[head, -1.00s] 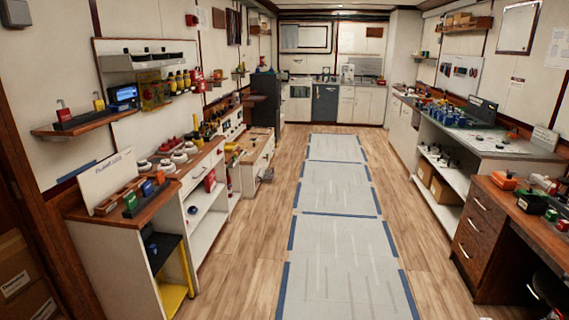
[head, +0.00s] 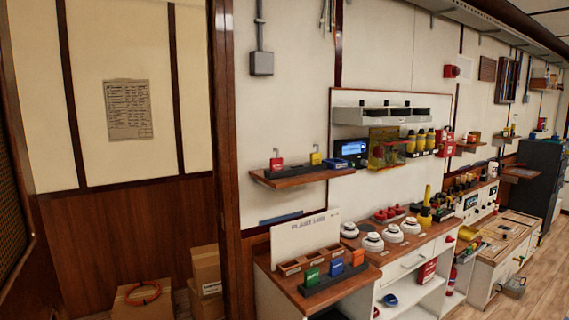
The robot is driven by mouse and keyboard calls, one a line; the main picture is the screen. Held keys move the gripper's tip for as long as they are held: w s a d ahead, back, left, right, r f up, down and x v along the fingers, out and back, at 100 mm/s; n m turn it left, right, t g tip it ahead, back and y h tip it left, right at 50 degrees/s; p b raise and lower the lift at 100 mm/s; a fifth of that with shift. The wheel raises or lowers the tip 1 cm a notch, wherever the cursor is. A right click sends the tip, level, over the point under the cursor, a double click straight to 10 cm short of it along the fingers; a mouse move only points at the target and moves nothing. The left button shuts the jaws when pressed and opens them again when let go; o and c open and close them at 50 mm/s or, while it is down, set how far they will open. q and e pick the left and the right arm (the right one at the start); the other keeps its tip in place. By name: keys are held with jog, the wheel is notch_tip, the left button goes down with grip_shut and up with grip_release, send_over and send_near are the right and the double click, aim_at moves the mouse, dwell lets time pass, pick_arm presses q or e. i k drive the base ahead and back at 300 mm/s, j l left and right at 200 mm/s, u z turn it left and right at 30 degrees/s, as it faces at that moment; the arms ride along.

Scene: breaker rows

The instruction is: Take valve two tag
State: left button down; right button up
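A black holder (head: 340,283) stands at the front of the wooden counter on the left. It carries upright pieces that look like tags: a green one (head: 312,276), a blue one (head: 336,267) and an orange one (head: 358,258). Their lettering is too small to read, so I cannot tell which is the valve two tag. A red tag or padlock (head: 276,165) and a yellow one (head: 315,159) stand on the wall shelf (head: 290,183) above. Neither of my grippers is in view.
A compartmented wooden tray (head: 290,267) and a white sign (head: 303,236) sit behind the holder. White round detectors (head: 372,242) stand farther right on the counter. Cardboard boxes (head: 140,300) stand on the floor at left. Some bare floor shows at far right.

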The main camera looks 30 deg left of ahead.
aim_at(315, 158)
jog(key=i+j+u, duration=0.15)
jog(key=i+u, duration=0.5)
jog(key=u, duration=0.15)
jog(key=i+u, duration=0.35)
jog(key=i+j+z, duration=0.1)
jog(key=i+j, duration=0.2)
jog(key=i, duration=0.15)
jog(key=i+j+z, duration=0.1)
jog(key=i+j, duration=0.2)
jog(key=i, duration=0.1)
